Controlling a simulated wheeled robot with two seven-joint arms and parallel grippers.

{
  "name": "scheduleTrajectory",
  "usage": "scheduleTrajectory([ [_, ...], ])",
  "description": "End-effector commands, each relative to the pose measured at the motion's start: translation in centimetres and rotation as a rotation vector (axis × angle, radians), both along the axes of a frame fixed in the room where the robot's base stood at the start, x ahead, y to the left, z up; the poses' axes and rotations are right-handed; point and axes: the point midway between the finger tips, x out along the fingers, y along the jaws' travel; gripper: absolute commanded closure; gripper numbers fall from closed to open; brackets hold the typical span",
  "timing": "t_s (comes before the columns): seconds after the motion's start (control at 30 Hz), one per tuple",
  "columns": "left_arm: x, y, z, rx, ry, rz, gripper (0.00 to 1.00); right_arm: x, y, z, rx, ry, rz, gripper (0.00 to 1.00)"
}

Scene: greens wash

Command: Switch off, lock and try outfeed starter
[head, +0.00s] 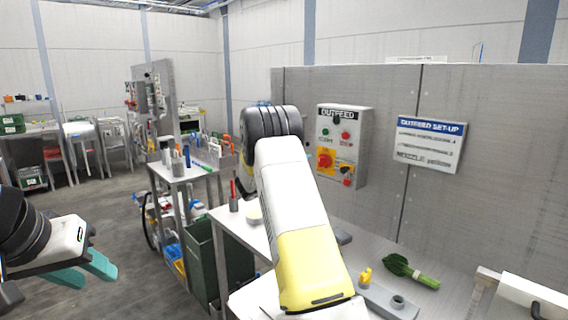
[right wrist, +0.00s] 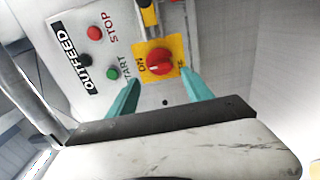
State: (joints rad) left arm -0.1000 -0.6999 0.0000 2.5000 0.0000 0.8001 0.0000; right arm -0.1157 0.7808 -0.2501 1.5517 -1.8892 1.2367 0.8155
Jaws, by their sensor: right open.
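The grey OUTFEED starter box (head: 360,130) is on the grey panel; it also shows in the right wrist view (right wrist: 75,18). Its red rotary switch (head: 325,160) sits on a yellow plate; in the right wrist view the switch (right wrist: 159,62) is just beyond my fingertips, its ON mark at the left. I cannot tell its exact setting. Green START (right wrist: 112,73) and red STOP (right wrist: 95,33) buttons are beside it. My right gripper (right wrist: 160,88) is open and empty, hidden behind my arm in the head view. My left gripper (head: 92,270) is open and empty, low at the left.
An OUTFEED SET-UP sign (head: 428,144) is right of the box. On the bench below are a grey tray (head: 385,302) with a small yellow item (head: 366,277) and leafy greens (head: 408,271). A dark green bin (head: 204,265) and a cart with tools (head: 180,171) stand left.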

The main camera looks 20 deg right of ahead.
Motion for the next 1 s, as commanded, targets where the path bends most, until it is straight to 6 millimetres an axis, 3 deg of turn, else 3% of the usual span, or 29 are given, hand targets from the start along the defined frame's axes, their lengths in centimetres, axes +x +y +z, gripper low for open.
scheduleTrajectory([
  [0.4, 0.0, 0.0, 0.0, 0.0, 0.0, 0.0, 0.64, 2.2, -5.7, 0.0, 0.003, 0.001, -0.003, 0.41],
  [0.8, 0.0, 0.0, 0.0, 0.0, 0.0, 0.0, 0.64, 2.6, -6.7, 0.0, 0.003, 0.002, -0.001, 0.41],
  [1.0, 0.0, 0.0, 0.0, 0.0, 0.0, 0.0, 0.64, 2.6, -6.7, 0.0, 0.003, 0.002, -0.002, 0.78],
])
